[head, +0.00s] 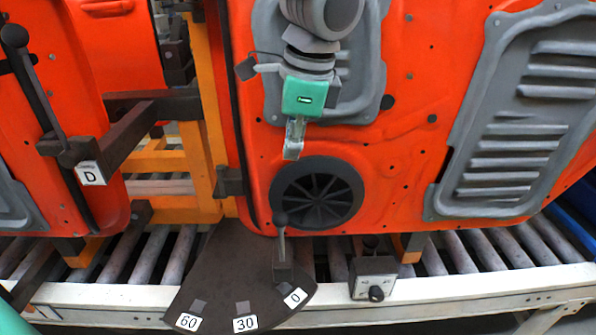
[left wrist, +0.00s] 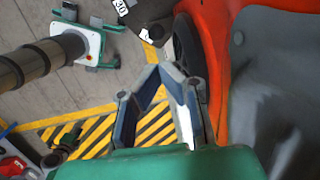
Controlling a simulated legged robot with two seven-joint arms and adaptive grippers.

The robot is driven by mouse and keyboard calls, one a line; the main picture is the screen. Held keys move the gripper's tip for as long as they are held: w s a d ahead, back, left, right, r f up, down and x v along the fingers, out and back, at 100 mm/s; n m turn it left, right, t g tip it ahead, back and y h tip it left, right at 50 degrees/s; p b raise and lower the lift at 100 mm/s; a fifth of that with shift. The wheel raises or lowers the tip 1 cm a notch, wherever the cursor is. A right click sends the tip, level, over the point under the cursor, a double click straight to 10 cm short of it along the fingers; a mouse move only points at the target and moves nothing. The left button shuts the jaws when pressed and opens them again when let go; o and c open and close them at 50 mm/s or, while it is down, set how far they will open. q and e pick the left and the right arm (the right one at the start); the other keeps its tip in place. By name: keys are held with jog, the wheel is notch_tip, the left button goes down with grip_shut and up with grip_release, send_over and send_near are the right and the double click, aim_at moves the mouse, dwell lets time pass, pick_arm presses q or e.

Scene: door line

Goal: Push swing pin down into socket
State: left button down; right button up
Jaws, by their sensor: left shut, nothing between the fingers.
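The swing pin (head: 281,240) is a grey upright rod with a round ball knob on top. It stands in a dark block at the 0 end of a dark fan-shaped plate (head: 228,265) marked 60, 30 and 0. The socket under the pin is hidden, so I cannot tell how deep the pin sits. My left gripper (head: 293,152) hangs in front of the orange door, above the knob and apart from it. It is shut and empty, and its fingers converge in the left wrist view (left wrist: 168,75). My right gripper is not in view.
The orange door (head: 410,130) with grey panels stands close behind my gripper. A roller conveyor (head: 490,250) runs below. A small box with a knob (head: 374,278) sits right of the plate. A lever bracket marked D (head: 90,173) is at left. Yellow-black floor stripes (left wrist: 100,130) show below.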

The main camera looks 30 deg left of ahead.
aim_at(286, 218)
pick_arm(q)
jog(key=f, duration=0.4)
jog(key=a+f, duration=0.1)
jog(key=f, duration=0.7)
jog(key=shift+s+a+b, duration=0.2)
jog(key=shift+b, duration=0.15)
jog(key=shift+a+f, duration=0.2)
jog(key=shift+f, duration=0.05)
jog(key=shift+a+f, duration=0.25)
jog(key=shift+a, duration=0.05)
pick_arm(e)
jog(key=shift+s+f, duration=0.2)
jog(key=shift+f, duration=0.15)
pick_arm(q)
jog(key=shift+d, duration=0.15)
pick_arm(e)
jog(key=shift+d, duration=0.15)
pick_arm(q)
jog(key=shift+d+f, duration=0.1)
jog(key=shift+f, duration=0.1)
notch_tip(286, 218, down, 4)
jog(key=shift+d+f+b, duration=0.1)
jog(key=shift+f+b, duration=0.15)
jog(key=shift+b, duration=0.55)
jog(key=shift+s, duration=0.1)
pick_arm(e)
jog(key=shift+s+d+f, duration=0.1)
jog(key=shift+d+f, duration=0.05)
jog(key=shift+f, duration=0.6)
